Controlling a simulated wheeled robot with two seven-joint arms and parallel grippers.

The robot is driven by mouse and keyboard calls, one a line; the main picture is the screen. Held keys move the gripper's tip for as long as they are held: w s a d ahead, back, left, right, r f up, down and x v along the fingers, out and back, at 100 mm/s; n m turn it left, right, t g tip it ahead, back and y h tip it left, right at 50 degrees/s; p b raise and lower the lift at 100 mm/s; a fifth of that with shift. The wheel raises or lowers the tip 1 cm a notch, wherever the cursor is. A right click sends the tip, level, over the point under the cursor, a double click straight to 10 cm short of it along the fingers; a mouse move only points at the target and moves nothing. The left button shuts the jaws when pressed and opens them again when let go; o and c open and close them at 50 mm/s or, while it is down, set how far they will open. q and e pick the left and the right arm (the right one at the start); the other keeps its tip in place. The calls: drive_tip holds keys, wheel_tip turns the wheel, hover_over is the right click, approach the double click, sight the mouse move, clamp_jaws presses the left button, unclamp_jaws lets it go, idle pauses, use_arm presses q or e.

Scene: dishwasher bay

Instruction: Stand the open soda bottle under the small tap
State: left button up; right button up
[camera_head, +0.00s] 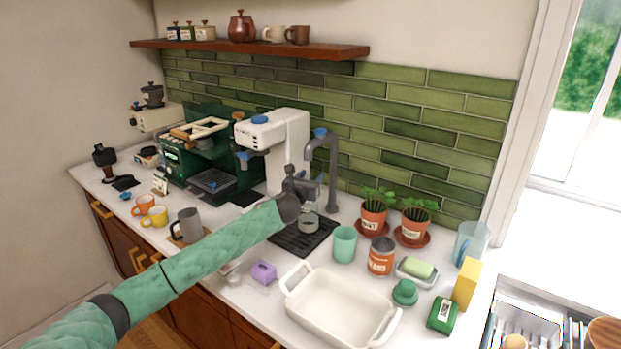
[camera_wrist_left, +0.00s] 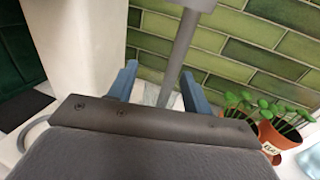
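A clear glass bottle (camera_head: 309,223) stands upright on a black drip grate (camera_head: 290,241), below the grey tap (camera_head: 332,165) with its curved neck. My left gripper (camera_head: 307,201) is at the bottle's upper part and hides its top. In the left wrist view, the two blue fingers (camera_wrist_left: 157,84) are spread, with a pale, clear shape between them that looks like the bottle. Gaps seem to show on both sides of it. Whether the bottle's mouth lies exactly below the spout cannot be told. My right gripper is not in view.
A white machine (camera_head: 285,140) stands just left of the tap. Right of the grate are a green cup (camera_head: 344,244), an orange can (camera_head: 381,256) and two potted plants (camera_head: 373,214). A white baking dish (camera_head: 340,309) sits in front.

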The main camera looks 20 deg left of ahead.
use_arm(q)
drive_tip(key=shift+r, duration=0.15)
drive_tip(key=shift+s+a, duration=0.1)
drive_tip(key=shift+s, duration=0.2)
drive_tip(key=s+b, duration=0.3)
drive_tip(key=s, duration=0.8)
drive_tip(key=shift+s+a, duration=0.15)
drive_tip(key=shift+a, duration=0.3)
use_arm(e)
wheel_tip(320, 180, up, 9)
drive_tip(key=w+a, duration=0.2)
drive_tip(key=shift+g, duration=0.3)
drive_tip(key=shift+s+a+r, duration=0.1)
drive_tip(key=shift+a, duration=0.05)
